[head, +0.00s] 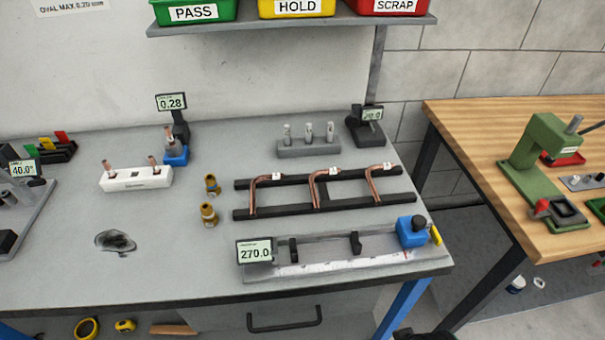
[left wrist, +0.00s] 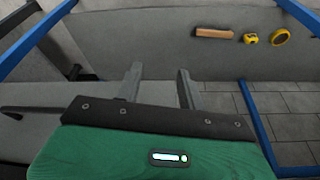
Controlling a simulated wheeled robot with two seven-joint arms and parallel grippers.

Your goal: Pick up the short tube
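Short copper tubes stand upright in a white block (head: 136,181) at the left of the bench: one at its left end (head: 107,166) and one at its right end (head: 152,161). Another short copper piece (head: 168,132) shows at the blue-based gauge behind it. Three longer bent copper tubes (head: 316,187) with white tags lie across a black rack (head: 385,202). Which one is the short tube is not marked. My left gripper (left wrist: 160,84) shows only in the left wrist view, fingers apart with nothing between them, away from the tubes. My right gripper is not identifiable.
Two brass fittings (head: 208,213) stand between the white block and rack. A measuring rail (head: 325,262) with a 270.0 display lies along the front edge. A grey holder (head: 308,149) stands behind the rack. Bins (head: 296,8) sit on a shelf above. The front left bench is mostly clear.

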